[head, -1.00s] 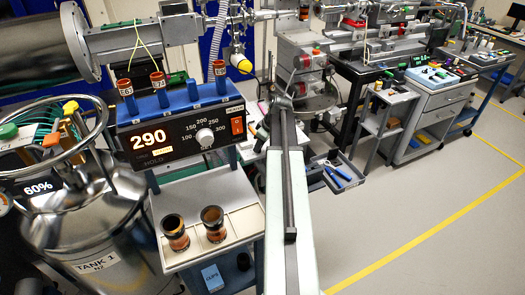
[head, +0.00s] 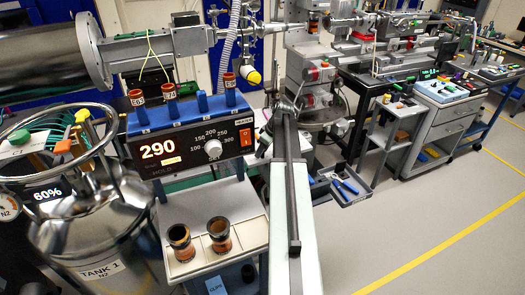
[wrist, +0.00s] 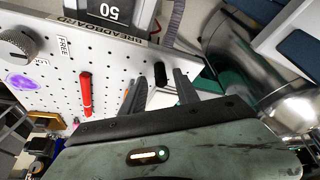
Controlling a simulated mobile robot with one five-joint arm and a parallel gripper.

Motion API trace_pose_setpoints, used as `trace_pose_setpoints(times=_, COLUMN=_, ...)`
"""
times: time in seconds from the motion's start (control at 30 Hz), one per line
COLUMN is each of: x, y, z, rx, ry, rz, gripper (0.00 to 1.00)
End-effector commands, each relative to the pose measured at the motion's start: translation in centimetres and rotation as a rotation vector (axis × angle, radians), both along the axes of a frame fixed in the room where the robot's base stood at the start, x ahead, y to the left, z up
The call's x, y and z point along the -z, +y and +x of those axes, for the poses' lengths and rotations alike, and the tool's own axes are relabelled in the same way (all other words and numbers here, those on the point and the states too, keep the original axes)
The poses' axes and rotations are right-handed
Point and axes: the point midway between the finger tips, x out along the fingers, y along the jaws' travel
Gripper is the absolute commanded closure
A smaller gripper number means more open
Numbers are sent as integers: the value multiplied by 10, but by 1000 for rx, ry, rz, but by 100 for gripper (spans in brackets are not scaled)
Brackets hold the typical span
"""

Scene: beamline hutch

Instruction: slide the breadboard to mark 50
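The breadboard (wrist: 115,65) is a pale perforated plate across the upper left of the wrist view. Its edge is labelled BREADBOARD, and a FREE tag sits at its left part. The mark 50 (wrist: 97,10) reads upside down on a plate just beyond that edge. My gripper (wrist: 160,90) is open, its dark fingers apart near the breadboard's right end. A black slot-like shape (wrist: 160,74) shows between the fingertips; I cannot tell if they touch anything. In the head view my arm hides the gripper, and I cannot make out the breadboard.
A red rod (wrist: 86,93) and a knurled knob (wrist: 16,44) are on the breadboard. A shiny metal cylinder (wrist: 238,60) stands to its right. In the head view, a heater block reading 290 (head: 190,145) and a tank (head: 90,225) are left; clear floor (head: 440,220) is right.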

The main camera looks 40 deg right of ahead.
Motion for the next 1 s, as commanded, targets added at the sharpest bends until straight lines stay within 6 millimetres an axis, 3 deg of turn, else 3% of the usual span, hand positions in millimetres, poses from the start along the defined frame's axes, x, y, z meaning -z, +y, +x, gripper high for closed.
trace_pose_setpoints(times=0.43, x=-70, y=-5, z=-26, rx=0, ry=-1, rz=-1, gripper=63)
trace_pose_setpoints(times=1.0, x=-72, y=-6, z=-28, rx=0, ry=-1, rz=-1, gripper=63)
